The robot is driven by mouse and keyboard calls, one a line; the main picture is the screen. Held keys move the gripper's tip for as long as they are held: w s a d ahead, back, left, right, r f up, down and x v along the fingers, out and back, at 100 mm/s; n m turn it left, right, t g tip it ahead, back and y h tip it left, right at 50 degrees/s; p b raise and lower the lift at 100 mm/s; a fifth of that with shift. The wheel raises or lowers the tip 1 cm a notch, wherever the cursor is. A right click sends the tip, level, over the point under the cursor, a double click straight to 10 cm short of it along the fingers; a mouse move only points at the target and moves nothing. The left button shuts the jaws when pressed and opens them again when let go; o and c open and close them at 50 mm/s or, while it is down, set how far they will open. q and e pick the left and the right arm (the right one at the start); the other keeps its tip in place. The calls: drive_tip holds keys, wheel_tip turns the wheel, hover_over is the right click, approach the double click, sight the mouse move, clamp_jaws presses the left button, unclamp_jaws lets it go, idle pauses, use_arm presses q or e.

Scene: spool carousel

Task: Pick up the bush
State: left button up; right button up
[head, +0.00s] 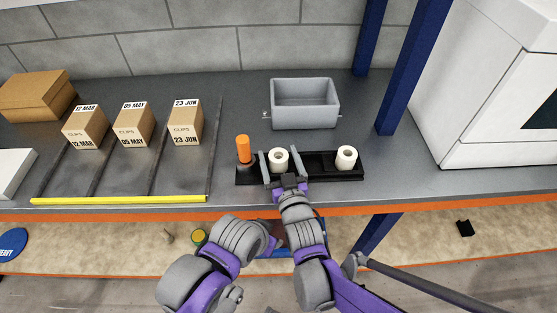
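A short off-white bush (278,154) with a dark hole in its top stands upright on a black tray (318,167) near the front of the bench. A second, similar bush (346,153) stands upright farther right on the same tray. My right gripper (279,163) reaches over the bench's front edge, with one finger on each side of the first bush. The fingers look spread, with the bush between them; contact is hard to make out. The lower part of that bush is partly hidden by the gripper.
An orange peg (243,149) stands at the tray's left end, close to my left finger. A grey bin (305,107) is behind the tray. Cartons (133,124) sit in lanes to the left, behind a yellow strip (118,200). Blue posts (405,65) rise at right.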

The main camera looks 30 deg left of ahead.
drive_tip(key=c, duration=1.3)
wheel_tip(320, 180, up, 10)
drive_tip(key=p, duration=0.2)
